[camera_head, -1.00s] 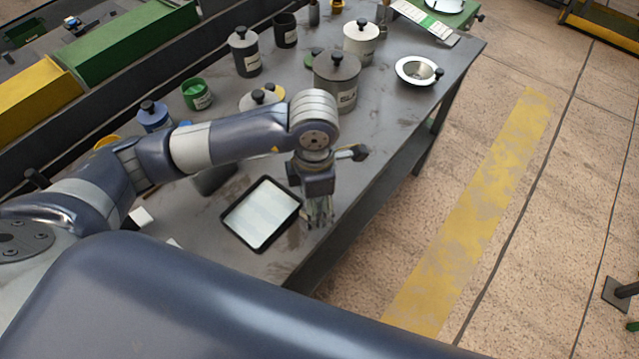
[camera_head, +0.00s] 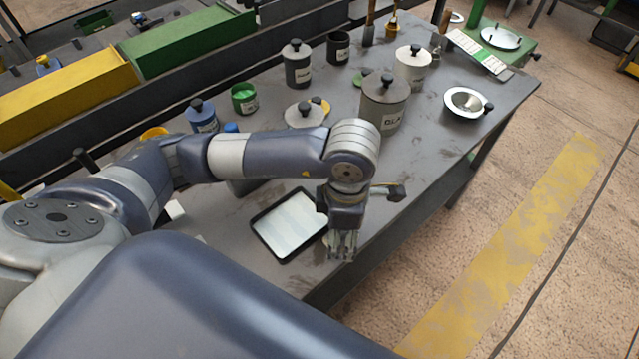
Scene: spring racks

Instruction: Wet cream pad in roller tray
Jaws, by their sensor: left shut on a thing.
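The roller tray (camera_head: 262,244) is a shallow black-rimmed tray with a pale, whitish inside, lying flat on the grey table. My left gripper (camera_head: 342,252) points down just right of the tray's near right side, close to the table's front edge. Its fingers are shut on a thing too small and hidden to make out. I cannot tell whether this is the cream pad. A small white piece (camera_head: 175,209) lies left of the tray, partly hidden by my left arm. My right gripper is not in view.

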